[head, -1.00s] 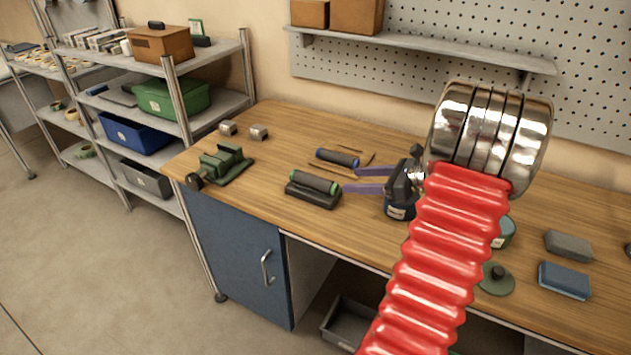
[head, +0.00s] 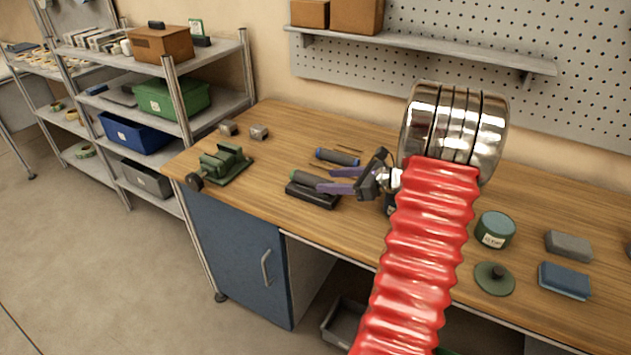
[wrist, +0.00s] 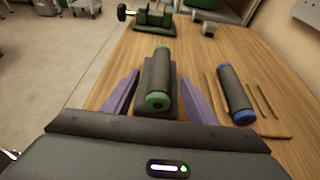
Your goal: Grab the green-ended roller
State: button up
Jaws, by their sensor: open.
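The green-ended roller (wrist: 158,78) is a dark cylinder with green ends. It lies on a dark block-like stand (wrist: 156,127) on the workbench. In the head view the roller (head: 306,178) is partly covered by my gripper. My gripper (wrist: 158,100) is open, with one purple finger on each side of the roller's near end in the wrist view. No contact with the roller shows. In the head view my gripper (head: 330,180) reaches in from the right. A similar roller with blue ends (wrist: 235,95) lies on the bench to the right of my gripper; it also shows in the head view (head: 338,157).
A green vise (head: 225,163) stands at the bench's left end, with two small metal blocks (head: 259,132) behind it. Thin sticks (wrist: 262,100) lie beside the blue-ended roller. A teal tin (head: 495,230), a green lid (head: 494,279) and two blocks (head: 565,281) are at the right.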

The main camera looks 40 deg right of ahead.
aim_at(324, 179)
jog(key=shift+x, duration=2.6)
jog(key=shift+d, duration=0.1)
jog(key=shift+c, duration=0.2)
jog(key=c, duration=1.2)
jog(key=shift+c, duration=0.2)
jog(key=shift+d+r, duration=0.1)
notch_tip(324, 179, up, 10)
jog(key=shift+f, duration=0.1)
